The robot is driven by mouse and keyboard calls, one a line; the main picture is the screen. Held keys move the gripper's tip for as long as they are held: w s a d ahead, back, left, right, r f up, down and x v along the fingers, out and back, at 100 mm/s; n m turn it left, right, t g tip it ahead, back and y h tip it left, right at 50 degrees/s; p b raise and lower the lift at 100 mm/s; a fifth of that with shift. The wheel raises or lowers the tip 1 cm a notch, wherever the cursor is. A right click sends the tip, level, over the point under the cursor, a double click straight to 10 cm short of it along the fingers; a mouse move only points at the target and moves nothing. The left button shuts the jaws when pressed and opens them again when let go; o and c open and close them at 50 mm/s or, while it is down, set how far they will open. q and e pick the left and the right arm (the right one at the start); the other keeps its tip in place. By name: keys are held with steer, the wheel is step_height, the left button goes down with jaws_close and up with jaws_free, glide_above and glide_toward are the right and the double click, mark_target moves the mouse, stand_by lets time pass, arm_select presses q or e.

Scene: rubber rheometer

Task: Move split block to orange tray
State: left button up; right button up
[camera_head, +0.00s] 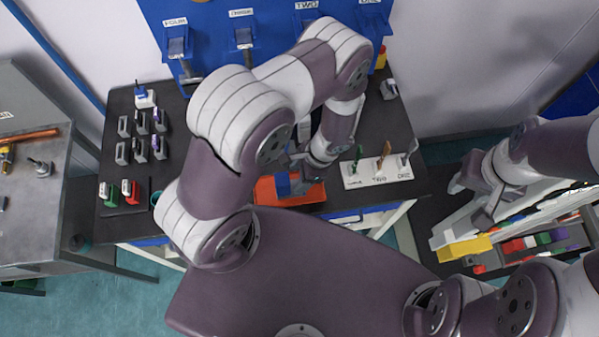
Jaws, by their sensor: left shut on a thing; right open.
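The orange tray (307,193) lies at the front middle of the black workbench, partly hidden by my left arm. My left gripper (291,172) is over the tray's back edge and is shut on a small blue block (282,184). This block appears in front of the tray's left part; I cannot tell whether it touches the tray floor. Its split is too small to see. My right gripper (479,208) is open and empty at the right, over a dark surface beside the workbench.
A white holder (378,172) with several small tools stands right of the tray. Several small grey blocks (140,138) and red-green-white pieces (118,190) are at the bench's left. A blue panel (215,40) stands behind. A yellow bin (464,248) is at right.

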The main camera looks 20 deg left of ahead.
arm_select(q)
steer(key=o, duration=1.4)
steer(key=shift+w+f, duration=0.1)
steer(key=shift+c, duration=0.2)
